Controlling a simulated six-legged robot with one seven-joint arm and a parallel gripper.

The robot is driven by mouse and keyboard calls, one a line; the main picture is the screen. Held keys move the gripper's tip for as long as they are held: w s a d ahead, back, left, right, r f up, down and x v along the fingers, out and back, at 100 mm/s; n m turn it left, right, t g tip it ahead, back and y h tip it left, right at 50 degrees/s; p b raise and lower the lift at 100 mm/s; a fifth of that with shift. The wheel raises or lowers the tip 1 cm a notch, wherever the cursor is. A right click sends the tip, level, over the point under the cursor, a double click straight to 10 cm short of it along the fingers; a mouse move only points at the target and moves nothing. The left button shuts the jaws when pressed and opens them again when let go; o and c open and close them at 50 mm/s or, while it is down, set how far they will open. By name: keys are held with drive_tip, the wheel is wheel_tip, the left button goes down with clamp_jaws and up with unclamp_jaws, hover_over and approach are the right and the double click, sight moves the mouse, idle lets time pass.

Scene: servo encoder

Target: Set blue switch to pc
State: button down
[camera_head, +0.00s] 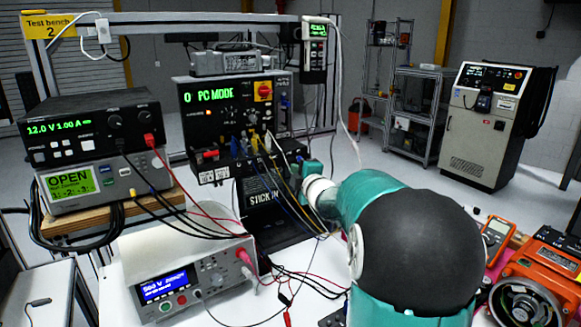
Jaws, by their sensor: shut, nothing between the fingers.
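The black control box (225,94) stands at the back centre on the bench. My teal arm reaches in from the lower right. My gripper (301,160) is at its far end, shut and empty, low by the box's right side, below the blue part. The fingers are small and hard to make out.
Blue, yellow and black cables (270,165) hang from the box's front near my gripper. A power supply (90,125) stands at left, and a meter with a blue display (185,283) stands in front. A handheld unit (314,50) hangs above right. An orange machine (545,275) is at lower right.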

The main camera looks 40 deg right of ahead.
drive_tip(key=shift+v, duration=1.65)
drive_tip(key=s+a+f+m+g+y, duration=0.1)
drive_tip(key=s+a+f+m+g, duration=0.2)
drive_tip(key=s+a, duration=0.6)
drive_tip(key=s+a+f+m+g+y, duration=0.1)
drive_tip(key=s+a+f+m+g, duration=0.2)
drive_tip(key=s+a+m, duration=0.3)
drive_tip(key=s+a+f+m+g+y, duration=0.2)
drive_tip(key=s+a+f+m+g, duration=0.1)
drive_tip(key=s+a, duration=1)
drive_tip(key=a+m+g, duration=0.1)
drive_tip(key=a+g, duration=0.1)
drive_tip(key=a, duration=0.1)
drive_tip(key=shift+s+a+m+g, duration=0.2)
drive_tip(key=shift+a+m+g, duration=0.1)
